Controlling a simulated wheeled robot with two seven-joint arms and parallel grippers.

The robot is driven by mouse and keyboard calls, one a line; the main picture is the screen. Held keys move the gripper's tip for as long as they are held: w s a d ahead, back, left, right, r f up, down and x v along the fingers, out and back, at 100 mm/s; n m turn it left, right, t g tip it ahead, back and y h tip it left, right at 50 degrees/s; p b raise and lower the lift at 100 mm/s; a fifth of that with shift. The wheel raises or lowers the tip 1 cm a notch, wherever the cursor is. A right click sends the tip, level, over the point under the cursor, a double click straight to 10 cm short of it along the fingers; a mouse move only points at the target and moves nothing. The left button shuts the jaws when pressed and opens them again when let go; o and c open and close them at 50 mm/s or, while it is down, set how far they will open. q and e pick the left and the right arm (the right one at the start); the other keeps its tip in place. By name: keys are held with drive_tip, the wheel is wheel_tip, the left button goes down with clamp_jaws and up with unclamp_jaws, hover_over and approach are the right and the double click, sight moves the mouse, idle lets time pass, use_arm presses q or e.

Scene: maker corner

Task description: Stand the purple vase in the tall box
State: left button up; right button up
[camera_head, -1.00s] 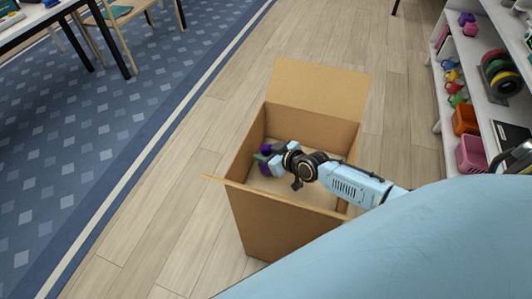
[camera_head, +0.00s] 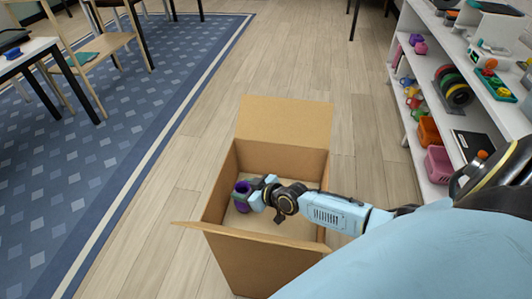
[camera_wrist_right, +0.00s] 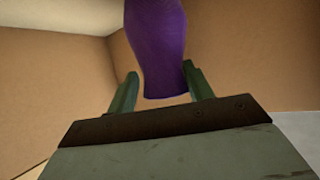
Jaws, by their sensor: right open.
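The purple vase (camera_head: 242,196) is inside the tall cardboard box (camera_head: 250,262), near its left wall. It looks upright, with its round opening showing at the top. My right gripper (camera_head: 256,192) reaches into the box from the right and is at the vase's right side. In the right wrist view the purple vase (camera_wrist_right: 156,45) shows between the two open fingers (camera_wrist_right: 158,92), with a gap visible beside them. The vase's base on the box floor is hard to make out. My left gripper is not in view.
The box's back flap (camera_head: 285,120) stands open and a left flap (camera_head: 186,224) sticks out. A white shelf (camera_head: 478,100) with colourful items stands at the right. A blue rug (camera_head: 75,190), a table and a chair (camera_head: 90,55) are at the left. Wooden floor around the box is clear.

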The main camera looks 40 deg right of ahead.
drive_tip(key=shift+s+d+f+p, duration=0.1)
drive_tip(key=shift+s+d+p, duration=0.3)
drive_tip(key=shift+s+p, duration=0.45)
use_arm(q)
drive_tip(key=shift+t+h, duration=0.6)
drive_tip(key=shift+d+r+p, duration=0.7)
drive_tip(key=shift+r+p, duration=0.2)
drive_tip(key=shift+p, duration=0.7)
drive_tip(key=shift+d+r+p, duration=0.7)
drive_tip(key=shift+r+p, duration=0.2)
drive_tip(key=shift+p, duration=0.65)
use_arm(e)
drive_tip(key=s+r, duration=0.5)
drive_tip(key=s, duration=0.2)
drive_tip(key=shift+d, duration=0.3)
drive_tip(key=shift+r, duration=0.1)
